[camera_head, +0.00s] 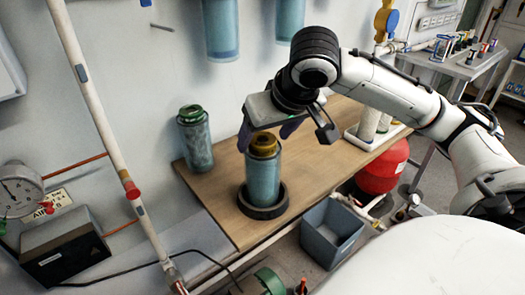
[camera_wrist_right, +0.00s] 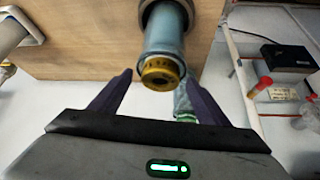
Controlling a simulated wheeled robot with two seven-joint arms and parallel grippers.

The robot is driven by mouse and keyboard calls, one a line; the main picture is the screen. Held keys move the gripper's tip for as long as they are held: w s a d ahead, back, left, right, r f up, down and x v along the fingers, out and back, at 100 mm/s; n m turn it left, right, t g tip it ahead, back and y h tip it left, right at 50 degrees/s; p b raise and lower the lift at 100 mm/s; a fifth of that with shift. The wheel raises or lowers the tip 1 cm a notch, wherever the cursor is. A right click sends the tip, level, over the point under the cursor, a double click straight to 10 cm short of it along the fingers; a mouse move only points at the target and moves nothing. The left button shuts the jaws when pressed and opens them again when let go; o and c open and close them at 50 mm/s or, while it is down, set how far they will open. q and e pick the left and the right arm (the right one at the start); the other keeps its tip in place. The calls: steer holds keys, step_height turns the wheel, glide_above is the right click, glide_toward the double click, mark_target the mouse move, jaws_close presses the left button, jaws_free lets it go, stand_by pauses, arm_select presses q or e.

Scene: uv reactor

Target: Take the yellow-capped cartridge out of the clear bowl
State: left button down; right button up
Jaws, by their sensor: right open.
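The yellow-capped cartridge shows as a yellow cap (camera_head: 264,141) on top of a clear blue bowl (camera_head: 262,180), which stands upright in a black ring on a wooden bench. The cartridge's body is not clear to see inside the bowl. In the right wrist view the yellow cap (camera_wrist_right: 160,73) lies between the two dark fingertips, with the bowl (camera_wrist_right: 165,35) beyond it. My right gripper (camera_head: 268,131) is open and empty, over the cap; I see a gap on both sides and no clear contact. My left gripper is not in view.
A green-capped cylinder (camera_head: 194,138) stands on the bench (camera_head: 225,208) behind and left. Two blue housings (camera_head: 220,30) hang on the wall above. A white pipe (camera_head: 105,130) rises at left. A grey bin (camera_head: 331,234) and a red tank (camera_head: 383,167) sit below the bench's right side.

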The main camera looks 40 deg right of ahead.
steer(key=c, duration=1.3)
steer(key=shift+c, duration=1.1)
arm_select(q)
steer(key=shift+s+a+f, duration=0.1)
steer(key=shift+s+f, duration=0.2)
arm_select(e)
steer(key=shift+r, duration=0.15)
